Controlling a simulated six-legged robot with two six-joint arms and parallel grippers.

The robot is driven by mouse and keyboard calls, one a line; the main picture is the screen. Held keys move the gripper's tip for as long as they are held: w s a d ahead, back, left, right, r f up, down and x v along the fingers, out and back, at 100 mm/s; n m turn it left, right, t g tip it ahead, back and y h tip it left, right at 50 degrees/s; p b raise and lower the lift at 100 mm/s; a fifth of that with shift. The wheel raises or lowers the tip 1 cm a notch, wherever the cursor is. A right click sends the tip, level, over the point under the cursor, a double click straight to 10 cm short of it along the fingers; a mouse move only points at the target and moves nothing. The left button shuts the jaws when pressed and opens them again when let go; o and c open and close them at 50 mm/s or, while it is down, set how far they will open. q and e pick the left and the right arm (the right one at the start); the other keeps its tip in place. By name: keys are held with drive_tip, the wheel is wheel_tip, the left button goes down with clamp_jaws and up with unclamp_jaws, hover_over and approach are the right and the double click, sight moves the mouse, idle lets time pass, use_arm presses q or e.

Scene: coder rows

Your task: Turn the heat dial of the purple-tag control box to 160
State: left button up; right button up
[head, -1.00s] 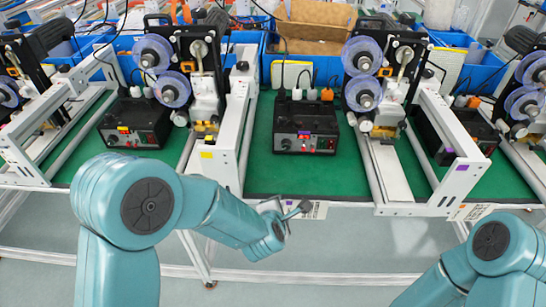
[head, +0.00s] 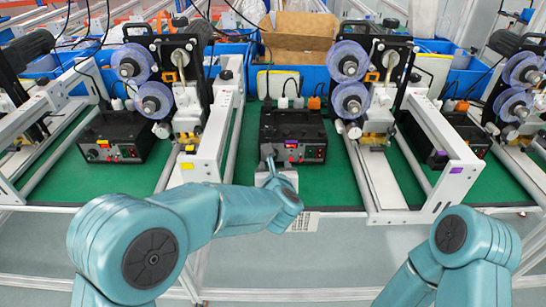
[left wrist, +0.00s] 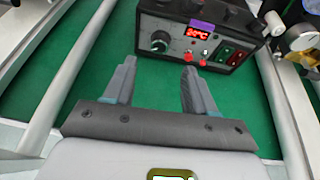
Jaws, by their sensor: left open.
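The black purple-tag control box (head: 293,125) stands on the green mat in the middle of the head view. In the left wrist view, its purple tag (left wrist: 201,25) sits above a red lit display (left wrist: 196,34), whose digits are too small to read surely. The heat dial (left wrist: 159,41) is a dark round knob left of the display. My left gripper (left wrist: 158,68) is open and empty in front of the box, its fingertips just short of the dial, with a gap between. In the head view it (head: 270,166) partly covers the box's left front. My right gripper is out of view.
A yellow-tag control box (head: 112,137) stands to the left, and another dark box to the right. White frame rails (head: 212,130) and reel machines (head: 350,100) flank the middle box. Green mat (head: 325,190) lies bare in front of it.

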sight(274, 158)
use_arm(q)
drive_tip(key=p+x, duration=0.1)
drive_tip(key=x, duration=0.6)
drive_tip(key=shift+w+a, duration=0.1)
drive_tip(key=shift+w, duration=0.1)
clamp_jaws()
drive_tip(key=shift+f, duration=0.1)
drive_tip(key=shift+m+y, duration=0.3)
drive_tip(key=shift+f+m+y, duration=0.1)
drive_tip(key=shift+m+y, duration=0.5)
drive_tip(key=shift+m, duration=0.3)
drive_tip(key=shift+d+m+t+y+b, duration=0.3)
drive_tip(key=shift+m+t+y+b, duration=0.1)
drive_tip(key=shift+m+y+b, duration=0.6)
drive_tip(key=shift+m, duration=0.3)
